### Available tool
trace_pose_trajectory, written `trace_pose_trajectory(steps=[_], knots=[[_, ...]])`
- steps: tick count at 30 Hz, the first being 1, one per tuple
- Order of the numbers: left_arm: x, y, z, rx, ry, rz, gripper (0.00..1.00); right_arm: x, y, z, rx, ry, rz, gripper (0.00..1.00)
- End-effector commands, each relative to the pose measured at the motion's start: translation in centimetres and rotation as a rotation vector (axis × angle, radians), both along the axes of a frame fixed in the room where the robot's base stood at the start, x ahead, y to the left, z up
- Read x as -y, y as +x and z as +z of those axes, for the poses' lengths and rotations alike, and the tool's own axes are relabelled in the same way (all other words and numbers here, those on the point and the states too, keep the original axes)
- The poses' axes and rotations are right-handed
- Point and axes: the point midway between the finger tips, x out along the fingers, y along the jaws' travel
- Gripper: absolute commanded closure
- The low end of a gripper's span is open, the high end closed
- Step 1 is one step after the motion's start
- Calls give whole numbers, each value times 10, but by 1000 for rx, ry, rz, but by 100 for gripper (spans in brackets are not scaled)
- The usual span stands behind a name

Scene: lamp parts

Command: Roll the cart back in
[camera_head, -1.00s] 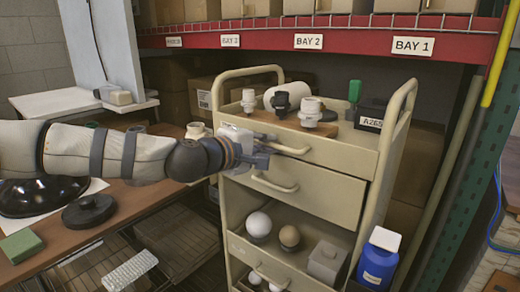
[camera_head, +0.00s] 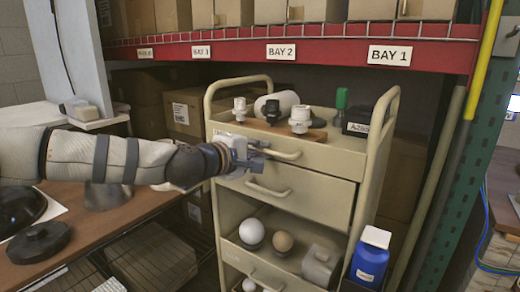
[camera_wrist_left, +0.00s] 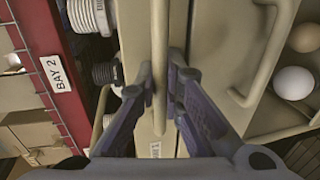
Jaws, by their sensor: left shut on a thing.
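The cart (camera_head: 318,155) is a beige metal trolley with two curved side rails, drawers and an open lower shelf. It stands upright under the front beam of the shelving, below the BAY 2 and BAY 1 labels. My left gripper (camera_head: 260,158) reaches in from the left at the cart's upper front. It is shut on the top drawer handle (camera_head: 285,155). In the left wrist view the fingers (camera_wrist_left: 163,92) close around the handle bar (camera_wrist_left: 159,45). The cart's wheels are out of view. My right gripper is not in view.
Threaded lamp sockets (camera_head: 300,119) stand on a wooden board on the cart top. The red shelf beam (camera_head: 330,55) crosses above. A brown table (camera_head: 110,218) stands left, a green post (camera_head: 452,165) right.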

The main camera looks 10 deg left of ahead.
Motion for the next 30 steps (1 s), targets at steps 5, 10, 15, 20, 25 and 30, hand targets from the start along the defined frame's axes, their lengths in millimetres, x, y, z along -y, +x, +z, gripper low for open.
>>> trace_pose_trajectory(steps=[5,10,15,20,25,30], knots=[[-1,2,4,8,-1,5,100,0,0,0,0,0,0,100],[-1,2,5,10,-1,5,100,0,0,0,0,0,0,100],[-1,2,4,8,-1,4,71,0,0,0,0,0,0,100],[0,1,3,6,-1,2,71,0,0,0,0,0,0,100],[-2,-4,4,5,-1,1,71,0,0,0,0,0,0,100],[-16,-40,13,7,-3,2,71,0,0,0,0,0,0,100]])
